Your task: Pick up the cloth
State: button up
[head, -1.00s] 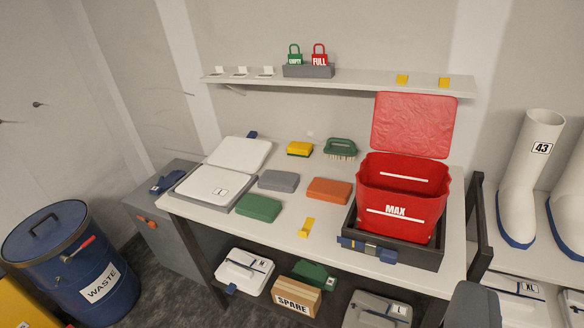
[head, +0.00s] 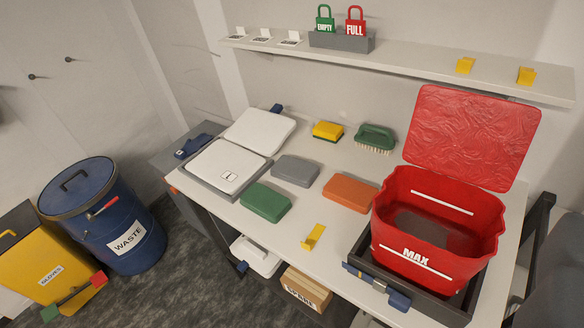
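I cannot single out a cloth for certain. A red sheet with a crinkled surface (head: 468,135) stands tilted up behind the red bucket (head: 430,262) marked MAX; I cannot tell whether it is a cloth or a lid. On the pale bench lie a green block (head: 265,202), a grey block (head: 295,170) and an orange block (head: 349,192), flat-sided like pads. A flat white case (head: 228,166) lies open at the bench's left end. My gripper is not in view.
A yellow and green sponge (head: 327,131), a green brush (head: 375,138) and a yellow stand (head: 314,237) sit on the bench. A shelf (head: 430,70) runs above. A blue waste drum (head: 120,240) and yellow gloves bin (head: 45,260) stand left.

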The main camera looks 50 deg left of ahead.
aim_at(301, 173)
jog(key=u, duration=2.1)
jog(key=i, duration=1.95)
jog(key=z, duration=2)
jog(key=k, duration=0.7)
jog(key=u, duration=0.05)
